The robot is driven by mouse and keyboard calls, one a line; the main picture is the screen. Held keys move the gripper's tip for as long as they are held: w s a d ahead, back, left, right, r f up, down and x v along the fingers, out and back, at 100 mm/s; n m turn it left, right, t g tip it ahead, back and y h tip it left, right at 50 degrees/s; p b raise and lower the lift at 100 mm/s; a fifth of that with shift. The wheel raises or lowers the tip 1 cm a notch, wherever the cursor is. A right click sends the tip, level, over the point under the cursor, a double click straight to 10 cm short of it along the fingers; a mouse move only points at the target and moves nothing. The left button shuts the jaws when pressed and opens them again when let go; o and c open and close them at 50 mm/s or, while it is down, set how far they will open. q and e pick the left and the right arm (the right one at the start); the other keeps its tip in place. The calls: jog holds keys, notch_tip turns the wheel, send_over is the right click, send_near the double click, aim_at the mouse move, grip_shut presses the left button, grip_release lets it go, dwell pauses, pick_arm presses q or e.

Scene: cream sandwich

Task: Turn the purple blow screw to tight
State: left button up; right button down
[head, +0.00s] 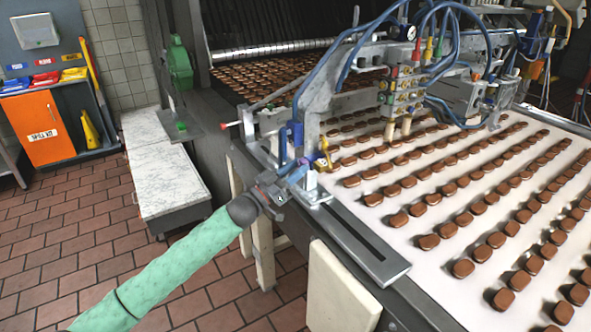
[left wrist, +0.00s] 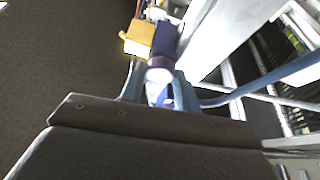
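The purple blow screw (left wrist: 160,62) shows in the left wrist view as a short dark purple cylinder, with a pale shiny band below it. The two fingers of my left gripper (left wrist: 159,84) stand apart, one on each side of it. I cannot tell whether they touch it. The gripper hides part of this spot. My right gripper is not in view.
The conveyor (head: 440,190) carries rows of brown sweets beside the blow fixture. A metal plate (head: 365,250) lies along its near edge. Blue hoses (head: 350,60) hang over the fixture. A white-topped bench (head: 165,180) stands left; tiled floor between is clear.

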pick_arm(q)
jog(key=shift+m, duration=0.4)
jog(key=m+g+h, duration=0.1)
jog(key=m, duration=0.1)
jog(key=m+g+b, duration=0.1)
jog(key=m, duration=0.2)
jog(key=shift+w+a+m+g+h+b, duration=0.1)
jog(key=shift+w+m+g+h+b, duration=0.05)
jog(key=shift+m+g+h+b, duration=0.2)
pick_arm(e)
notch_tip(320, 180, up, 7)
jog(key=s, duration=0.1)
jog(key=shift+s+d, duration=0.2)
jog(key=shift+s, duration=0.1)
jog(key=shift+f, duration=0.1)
pick_arm(q)
jog(key=o, duration=0.7)
